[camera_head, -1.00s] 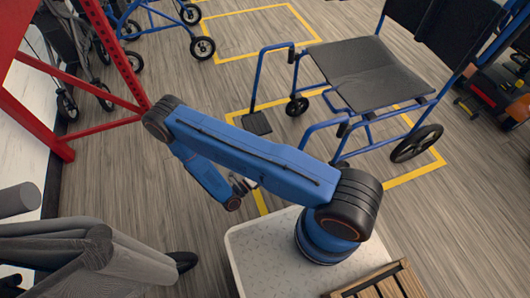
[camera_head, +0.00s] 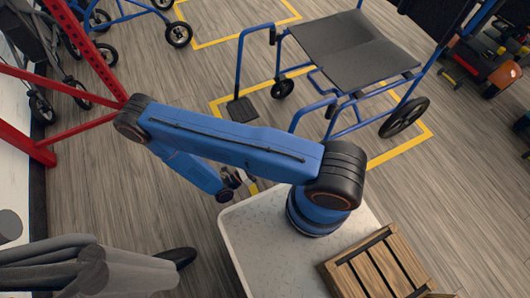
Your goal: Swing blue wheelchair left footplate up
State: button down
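The blue wheelchair (camera_head: 352,47) with a dark seat stands at the upper right, inside a yellow floor outline. One dark footplate (camera_head: 242,109) lies flat and low at the end of a blue hanger tube, at the chair's left side in the picture. The other footplate is not clear; my arm may hide it. My gripper (camera_head: 240,181) is below my blue forearm, small and partly hidden. It is apart from the visible footplate, nearer to my base, and its fingers are too small to read.
A red frame (camera_head: 85,50) stands at the left, with wheeled walkers (camera_head: 175,30) behind it. Grey rolls (camera_head: 80,270) lie at the lower left. A wooden crate (camera_head: 375,262) sits on my base. Open floor lies left of the chair.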

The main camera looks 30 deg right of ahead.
jog(key=shift+s, duration=0.15)
dwell(0.3)
jog(key=c, duration=1.7)
grip_release()
jog(key=shift+a, duration=0.15)
jog(key=v, duration=1.7)
jog(key=shift+a, duration=0.1)
